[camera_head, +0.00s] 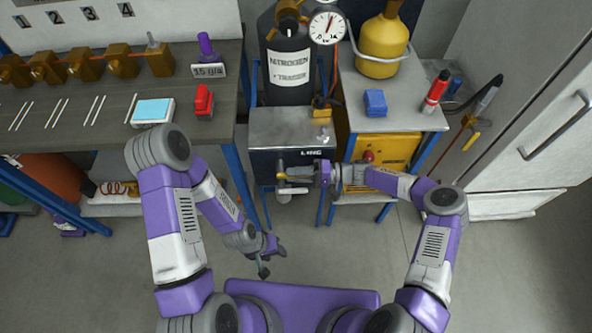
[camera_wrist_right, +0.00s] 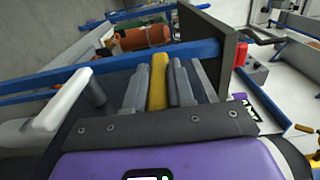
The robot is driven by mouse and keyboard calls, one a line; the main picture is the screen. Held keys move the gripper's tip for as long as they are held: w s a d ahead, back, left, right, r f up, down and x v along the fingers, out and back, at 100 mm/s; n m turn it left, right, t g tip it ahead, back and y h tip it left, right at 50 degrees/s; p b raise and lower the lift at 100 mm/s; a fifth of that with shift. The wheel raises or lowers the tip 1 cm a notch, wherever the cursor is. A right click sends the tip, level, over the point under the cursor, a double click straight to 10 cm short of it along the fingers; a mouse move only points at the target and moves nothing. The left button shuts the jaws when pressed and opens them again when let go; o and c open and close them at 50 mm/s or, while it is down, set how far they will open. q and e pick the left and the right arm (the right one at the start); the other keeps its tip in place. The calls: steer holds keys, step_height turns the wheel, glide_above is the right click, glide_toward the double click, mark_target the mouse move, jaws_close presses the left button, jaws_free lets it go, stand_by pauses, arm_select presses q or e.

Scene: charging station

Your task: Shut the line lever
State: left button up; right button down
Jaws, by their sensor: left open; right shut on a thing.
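The yellow lever (camera_head: 281,175) is on the front of the dark box under the nitrogen cylinder, partly hidden by my gripper in the head view. In the right wrist view the yellow lever (camera_wrist_right: 159,75) lies between the grey fingers. My right gripper (camera_head: 300,173) is shut on it; it also shows in the right wrist view (camera_wrist_right: 157,88). A white handle (camera_head: 293,191) is just below the lever, and it also shows at left in the wrist view (camera_wrist_right: 66,99). My left gripper (camera_head: 270,260) is open and empty, low over the floor, away from the box.
The box (camera_head: 268,160) stands between the workbench (camera_head: 60,130) at left and a small table (camera_head: 400,118) at right. A nitrogen cylinder (camera_head: 287,85) with a gauge (camera_head: 327,26) stands behind. Blue table legs flank the box. The floor in front is clear.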

steer(key=shift+a, duration=0.15)
steer(key=c, duration=1)
jaws_free()
steer(key=shift+o, duration=0.2)
steer(key=d+p, duration=0.1)
steer(key=d, duration=0.6)
steer(key=shift+w+d, duration=0.3)
steer(key=shift+w, duration=0.15)
steer(key=shift+f, duration=0.1)
